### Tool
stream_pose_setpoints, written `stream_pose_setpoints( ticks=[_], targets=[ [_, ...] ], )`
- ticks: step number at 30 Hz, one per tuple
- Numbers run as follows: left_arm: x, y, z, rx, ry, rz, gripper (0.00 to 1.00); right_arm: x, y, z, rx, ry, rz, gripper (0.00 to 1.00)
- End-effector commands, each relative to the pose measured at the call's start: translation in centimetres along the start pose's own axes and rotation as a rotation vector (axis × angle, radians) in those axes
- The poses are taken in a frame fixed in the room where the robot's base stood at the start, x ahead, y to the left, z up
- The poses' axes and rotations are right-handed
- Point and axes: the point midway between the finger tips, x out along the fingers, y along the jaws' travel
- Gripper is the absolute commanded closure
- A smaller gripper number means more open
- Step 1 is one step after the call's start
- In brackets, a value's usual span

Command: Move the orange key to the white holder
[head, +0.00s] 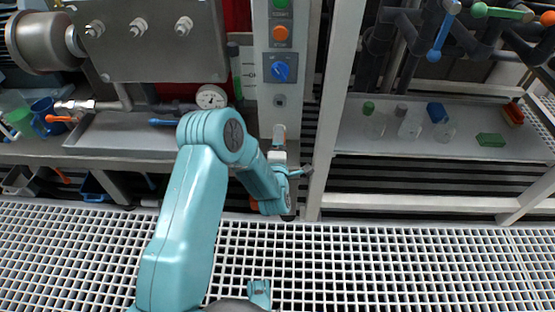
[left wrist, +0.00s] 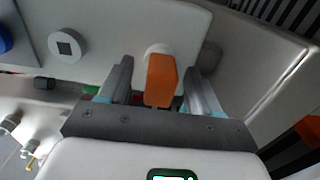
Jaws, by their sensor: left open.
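The orange key (left wrist: 160,82) stands between the two fingers of my left gripper (left wrist: 160,72) in the left wrist view. The fingers are open, with a gap on each side of the key. Behind the key is a round white piece (left wrist: 154,49), partly hidden; I cannot tell whether this is the white holder. A round white socket with a dark square hole (left wrist: 67,46) is left of it on the panel. In the head view the key (head: 279,131) is small, below the socket (head: 280,100), with my left gripper (head: 281,151) just below it. My right gripper is not in view.
The white control column (head: 264,118) carries a blue switch (head: 281,70) above the socket. A white upright post (head: 335,110) stands close to the right. A pressure gauge (head: 211,97) is to the left. A shelf (head: 375,140) at right holds flasks and small items.

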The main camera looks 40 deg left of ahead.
Motion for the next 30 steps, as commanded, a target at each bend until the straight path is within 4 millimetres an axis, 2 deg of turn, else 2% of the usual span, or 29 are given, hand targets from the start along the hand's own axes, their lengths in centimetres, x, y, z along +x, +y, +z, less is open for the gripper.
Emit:
stream_pose_setpoints(
  ticks=[3, 9, 15, 21, 30],
  targets=[
    [-3.1, 0.2, 0.1, 0.004, -0.006, -0.011, 0.37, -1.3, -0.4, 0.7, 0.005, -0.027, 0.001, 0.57],
    [-7.7, 0.1, 0.1, 0.002, -0.005, -0.010, 0.37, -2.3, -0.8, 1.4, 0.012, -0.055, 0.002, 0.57],
    [-10.7, 0.0, 0.1, 0.002, -0.004, -0.008, 0.37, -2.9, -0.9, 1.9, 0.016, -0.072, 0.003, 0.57],
    [-11.6, 0.0, 0.0, 0.001, -0.003, -0.005, 0.37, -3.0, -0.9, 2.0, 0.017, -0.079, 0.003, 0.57],
    [-11.6, 0.0, 0.0, 0.001, -0.003, -0.004, 0.37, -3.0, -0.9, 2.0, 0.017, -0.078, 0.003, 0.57]
  ],
)
